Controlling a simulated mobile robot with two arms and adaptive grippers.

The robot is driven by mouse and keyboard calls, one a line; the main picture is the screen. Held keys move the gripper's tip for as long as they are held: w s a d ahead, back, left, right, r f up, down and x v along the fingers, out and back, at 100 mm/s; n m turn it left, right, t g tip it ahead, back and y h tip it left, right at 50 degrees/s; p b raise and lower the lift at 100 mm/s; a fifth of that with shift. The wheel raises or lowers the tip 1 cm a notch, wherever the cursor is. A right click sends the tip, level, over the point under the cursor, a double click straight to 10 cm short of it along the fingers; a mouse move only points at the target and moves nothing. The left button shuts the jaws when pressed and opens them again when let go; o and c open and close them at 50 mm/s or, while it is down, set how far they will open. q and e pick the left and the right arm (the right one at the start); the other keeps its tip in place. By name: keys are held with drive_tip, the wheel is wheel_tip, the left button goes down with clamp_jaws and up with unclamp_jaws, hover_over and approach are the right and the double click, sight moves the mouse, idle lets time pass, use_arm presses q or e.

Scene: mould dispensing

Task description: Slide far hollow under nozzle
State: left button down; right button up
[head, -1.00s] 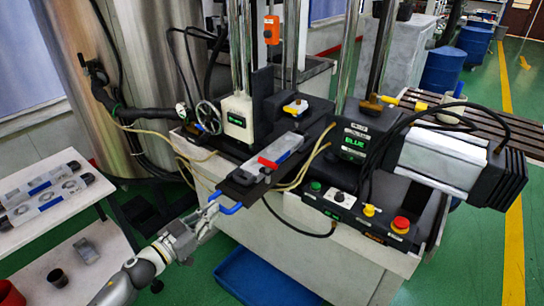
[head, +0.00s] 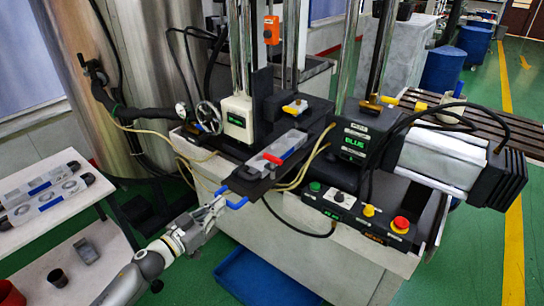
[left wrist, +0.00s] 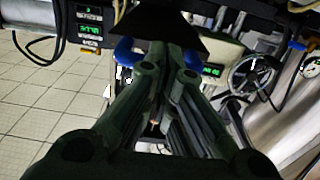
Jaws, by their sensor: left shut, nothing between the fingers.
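A grey mould (head: 288,146) with a red clamp handle (head: 271,158) lies on a black slide plate (head: 248,184) at the machine's front. Its hollows are too small to make out. A blue handle (head: 236,205) sits at the plate's near end. My left gripper (head: 222,200) is shut and empty, its tips at that handle. In the left wrist view, the shut fingers (left wrist: 170,50) reach between two blue handle parts (left wrist: 190,57) toward the dark plate (left wrist: 165,22); contact cannot be told. I cannot make out a nozzle. My right gripper is in neither view.
A dispenser head labelled BLUE (head: 352,144) stands right of the slide, a white one (head: 237,120) left. A control panel (head: 370,207) with a red button is at front right. A white shelf (head: 62,185) stands left; a blue bin (head: 262,280) sits below.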

use_arm(q)
drive_tip(key=shift+w+d, duration=0.1)
drive_tip(key=shift+w, duration=0.1)
drive_tip(key=shift+w+d, duration=0.4)
drive_tip(key=shift+w, duration=0.1)
idle(0.8)
idle(0.3)
drive_tip(key=p+v, duration=0.2)
drive_tip(key=v, duration=0.5)
drive_tip(key=shift+s+f, duration=0.1)
idle(0.4)
